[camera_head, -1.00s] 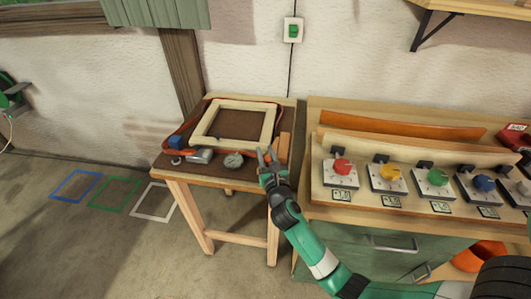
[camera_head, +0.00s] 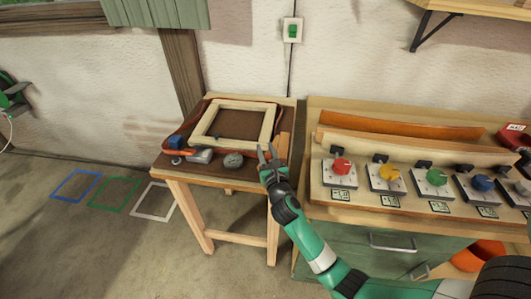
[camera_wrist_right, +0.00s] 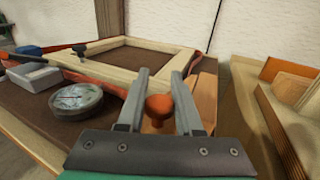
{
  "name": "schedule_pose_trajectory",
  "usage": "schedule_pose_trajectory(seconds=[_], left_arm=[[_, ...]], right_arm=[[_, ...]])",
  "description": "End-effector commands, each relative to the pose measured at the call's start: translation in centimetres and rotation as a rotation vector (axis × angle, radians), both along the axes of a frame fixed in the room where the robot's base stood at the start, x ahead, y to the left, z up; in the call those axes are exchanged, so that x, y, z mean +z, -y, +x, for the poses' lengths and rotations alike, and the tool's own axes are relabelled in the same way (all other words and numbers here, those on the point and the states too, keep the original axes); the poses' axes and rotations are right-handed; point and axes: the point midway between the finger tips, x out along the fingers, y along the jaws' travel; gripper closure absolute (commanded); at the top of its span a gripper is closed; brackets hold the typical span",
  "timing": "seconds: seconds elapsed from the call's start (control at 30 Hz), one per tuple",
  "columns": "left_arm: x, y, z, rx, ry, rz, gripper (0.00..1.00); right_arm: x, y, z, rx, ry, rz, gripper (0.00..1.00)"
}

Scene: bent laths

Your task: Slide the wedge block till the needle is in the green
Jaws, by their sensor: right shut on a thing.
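A wooden frame (camera_head: 198,128) lies on the small table, with a dark red strap (camera_wrist_right: 101,84) around its outside. The orange-brown wedge block (camera_head: 284,145) stands at the frame's right side; it also shows in the right wrist view (camera_wrist_right: 206,98). My right gripper (camera_head: 267,153) is at the near end of the wedge, shut on its orange knob (camera_wrist_right: 158,107), which sits between the fingers. The round gauge (camera_head: 233,160) lies left of the gripper. Its dial shows in the right wrist view (camera_wrist_right: 76,97), but the needle and green zone are too small to read. My left gripper is not in view.
A grey block with a blue part (camera_head: 176,142) sits at the table's front left. A bench with several coloured knobs (camera_head: 342,165) stands close on the right. Wood pieces (camera_wrist_right: 285,85) rise beside the gripper.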

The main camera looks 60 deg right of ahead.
Motion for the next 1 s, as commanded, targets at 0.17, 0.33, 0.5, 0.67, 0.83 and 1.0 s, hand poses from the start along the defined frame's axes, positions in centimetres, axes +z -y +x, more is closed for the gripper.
schedule_pose_trajectory(seconds=[0.17, 0.33, 0.5, 0.67, 0.83, 1.0], left_arm=[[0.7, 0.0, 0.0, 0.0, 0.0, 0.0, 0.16], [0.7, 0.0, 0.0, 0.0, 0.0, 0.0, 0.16], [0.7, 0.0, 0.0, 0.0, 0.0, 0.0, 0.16], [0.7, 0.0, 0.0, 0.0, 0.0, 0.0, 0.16], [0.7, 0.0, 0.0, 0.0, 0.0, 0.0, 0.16], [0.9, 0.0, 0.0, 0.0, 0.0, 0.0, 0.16]], right_arm=[[-0.1, 2.9, 0.7, -0.004, -0.005, 0.005, 1.0], [-0.2, 3.3, 0.9, -0.001, -0.003, 0.005, 1.0], [-0.2, 3.3, 0.9, 0.0, -0.002, 0.005, 0.64], [-0.1, 3.3, 0.9, 0.0, -0.002, 0.005, 0.36], [-0.1, 3.3, 0.8, -0.001, -0.002, 0.005, 0.36], [-0.1, 3.0, 0.6, 0.0, -0.003, 0.004, 0.36]])
